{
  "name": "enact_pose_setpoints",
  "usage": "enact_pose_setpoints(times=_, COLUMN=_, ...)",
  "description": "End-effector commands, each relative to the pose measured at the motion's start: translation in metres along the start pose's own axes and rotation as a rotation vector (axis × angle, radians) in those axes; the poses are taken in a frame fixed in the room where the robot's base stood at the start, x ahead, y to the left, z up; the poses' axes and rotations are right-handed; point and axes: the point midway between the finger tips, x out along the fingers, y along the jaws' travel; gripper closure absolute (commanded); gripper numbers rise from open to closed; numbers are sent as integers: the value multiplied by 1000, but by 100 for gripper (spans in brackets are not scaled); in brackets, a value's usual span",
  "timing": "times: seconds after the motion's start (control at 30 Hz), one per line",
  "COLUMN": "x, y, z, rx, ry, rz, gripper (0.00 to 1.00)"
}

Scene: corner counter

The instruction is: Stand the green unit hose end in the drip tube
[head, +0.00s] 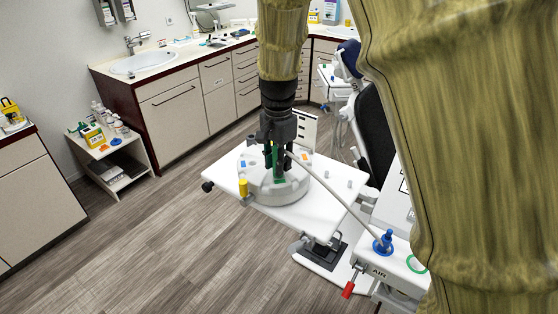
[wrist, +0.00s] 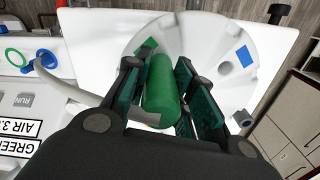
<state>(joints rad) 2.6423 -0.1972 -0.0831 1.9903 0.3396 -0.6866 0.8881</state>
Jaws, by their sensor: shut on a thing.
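My gripper (head: 278,163) is shut on the green hose end (wrist: 162,85), which lies between its two dark green finger pads in the wrist view. A grey hose (head: 335,194) runs from it to the lower right. Gripper and hose end are over the round white holder (head: 293,192) on the white tray table (head: 325,210). The holder shows a green patch (wrist: 147,47) and a blue patch (wrist: 245,57) in the wrist view. I cannot pick out the drip tube for certain. Whether the hose end touches the holder is hidden by the fingers.
A yellow cylinder (head: 243,187) stands at the holder's left edge. At the lower right, the unit carries a blue fitting (head: 383,243), a green ring (head: 417,263) and a red-ended lever (head: 348,290). A dental chair (head: 372,125) stands right behind. The floor at left is clear.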

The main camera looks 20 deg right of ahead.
Motion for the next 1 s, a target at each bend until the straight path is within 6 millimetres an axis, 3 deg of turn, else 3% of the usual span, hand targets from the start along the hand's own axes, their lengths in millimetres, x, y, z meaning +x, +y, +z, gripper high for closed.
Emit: enact_pose_setpoints(times=1.0, x=-46, y=0, z=0, rx=0, ry=0, rz=0, gripper=100)
